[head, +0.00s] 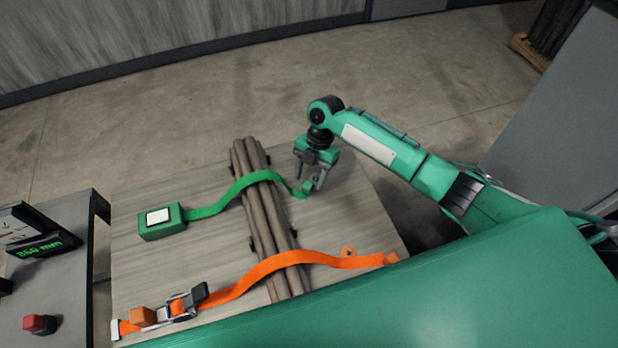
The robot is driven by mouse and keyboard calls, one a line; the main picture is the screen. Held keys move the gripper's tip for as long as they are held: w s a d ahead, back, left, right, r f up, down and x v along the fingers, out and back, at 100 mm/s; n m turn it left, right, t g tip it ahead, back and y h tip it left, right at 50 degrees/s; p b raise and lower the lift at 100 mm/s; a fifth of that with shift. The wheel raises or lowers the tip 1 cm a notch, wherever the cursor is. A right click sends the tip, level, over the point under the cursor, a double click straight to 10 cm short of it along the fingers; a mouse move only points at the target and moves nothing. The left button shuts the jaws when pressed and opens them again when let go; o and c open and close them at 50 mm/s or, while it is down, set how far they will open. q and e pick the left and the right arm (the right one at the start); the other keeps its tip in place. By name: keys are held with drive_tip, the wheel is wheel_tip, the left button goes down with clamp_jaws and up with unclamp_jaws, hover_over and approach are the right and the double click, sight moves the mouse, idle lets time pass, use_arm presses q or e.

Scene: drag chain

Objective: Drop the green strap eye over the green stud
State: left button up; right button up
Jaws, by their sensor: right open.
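The green strap (235,192) runs from a green box (162,222) on the left, over a bundle of brown pipes, down to the table on the right. Its right end lies by a small green piece (308,187) under my right gripper. At this size I cannot tell the strap eye from the green stud, or whether the eye is around it. My right gripper (308,182) is open, pointing down, with its fingers close around this spot. My left gripper is not in view.
The pipe bundle (262,215) crosses the wooden table (205,245). An orange strap (250,275) with a ratchet buckle (185,305) crosses it nearer to me. A side table (65,285) with a display stands at left.

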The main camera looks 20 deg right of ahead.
drive_tip(key=p+v, duration=0.5)
drive_tip(key=v, duration=0.6)
drive_tip(key=shift+p, duration=0.3)
